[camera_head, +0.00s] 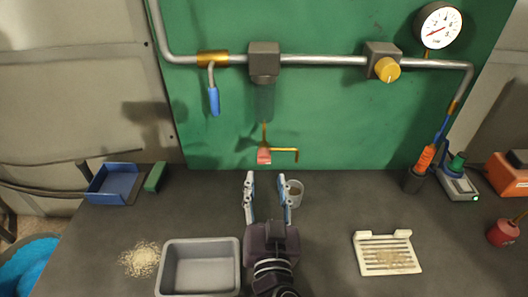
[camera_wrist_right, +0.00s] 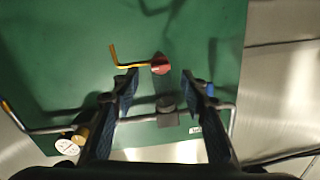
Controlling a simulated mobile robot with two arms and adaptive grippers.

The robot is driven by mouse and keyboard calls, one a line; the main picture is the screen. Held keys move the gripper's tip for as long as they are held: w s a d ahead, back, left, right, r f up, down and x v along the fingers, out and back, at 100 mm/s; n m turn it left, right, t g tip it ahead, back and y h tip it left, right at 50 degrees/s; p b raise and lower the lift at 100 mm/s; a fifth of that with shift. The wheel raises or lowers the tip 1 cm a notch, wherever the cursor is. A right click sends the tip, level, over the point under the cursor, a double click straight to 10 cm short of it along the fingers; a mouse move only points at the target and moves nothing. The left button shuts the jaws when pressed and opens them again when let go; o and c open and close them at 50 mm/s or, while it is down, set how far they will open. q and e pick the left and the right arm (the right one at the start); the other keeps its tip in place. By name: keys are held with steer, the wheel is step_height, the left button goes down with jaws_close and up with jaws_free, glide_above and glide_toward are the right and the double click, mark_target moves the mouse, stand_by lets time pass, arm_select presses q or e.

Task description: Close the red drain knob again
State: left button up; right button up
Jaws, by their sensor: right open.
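The red drain knob (camera_head: 264,156) hangs below the dark see-through bowl (camera_head: 263,102), in front of the green panel, with a thin brass spout (camera_head: 287,150) reaching to its right. My right gripper (camera_head: 267,186) is open and empty, its two fingers pointing toward the knob from the near side and a little below it in the picture. In the right wrist view the knob (camera_wrist_right: 160,64) shows between and beyond the two open fingertips (camera_wrist_right: 165,83), not touched as far as I can tell. My left gripper is not in view.
A small cup (camera_head: 295,192) stands beside my right gripper's right finger. A grey bin (camera_head: 199,241) is at front left, near spilled granules (camera_head: 141,259). A white slotted tray (camera_head: 387,235) lies to the right. The blue-handled valve (camera_head: 214,101) hangs from the pipe.

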mark_target(265, 162)
steer(key=shift+w+r+p, duration=0.25)
steer(key=shift+w+p, duration=0.05)
steer(key=shift+w, duration=0.15)
steer(key=w+p, duration=0.1)
steer(key=w, duration=0.2)
steer(key=shift+a+r+p, duration=0.1)
steer(key=shift+r+p, duration=0.1)
steer(key=shift+p, duration=0.2)
steer(key=shift+w+f, duration=0.25)
steer(key=shift+w, duration=0.9)
steer(key=shift+w+p, duration=0.2)
steer(key=shift+p, duration=0.1)
steer(key=shift+s, duration=0.1)
steer(key=shift+a, duration=0.1)
jaws_close()
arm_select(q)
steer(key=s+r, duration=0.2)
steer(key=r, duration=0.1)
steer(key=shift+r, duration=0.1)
